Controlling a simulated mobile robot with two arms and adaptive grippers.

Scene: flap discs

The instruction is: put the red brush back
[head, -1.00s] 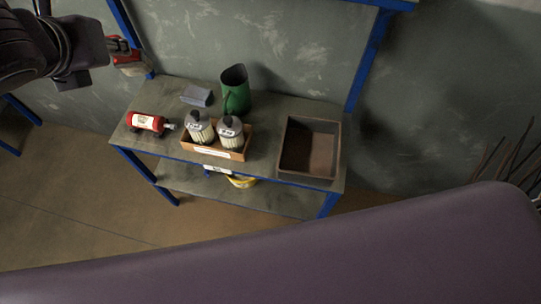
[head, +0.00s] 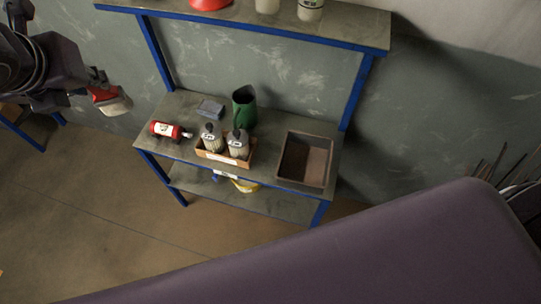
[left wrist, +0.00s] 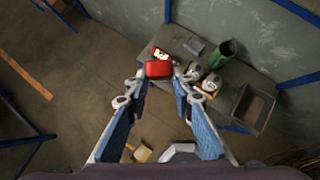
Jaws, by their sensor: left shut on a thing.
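The red brush (head: 110,100) with pale bristles is in the head view at the left, held in the air beside the workbench. My left gripper (head: 98,84) is shut on it. In the left wrist view the red brush body (left wrist: 158,69) shows between the fingertips of my left gripper (left wrist: 160,80); its bristles are hidden there. My right gripper is not in view.
The blue-legged bench (head: 262,165) holds a red bottle (head: 168,130), a grey block (head: 210,107), a green jug (head: 244,106), a box with two bottles (head: 224,158) and a brown tray (head: 305,160). An upper shelf (head: 350,25) hangs above.

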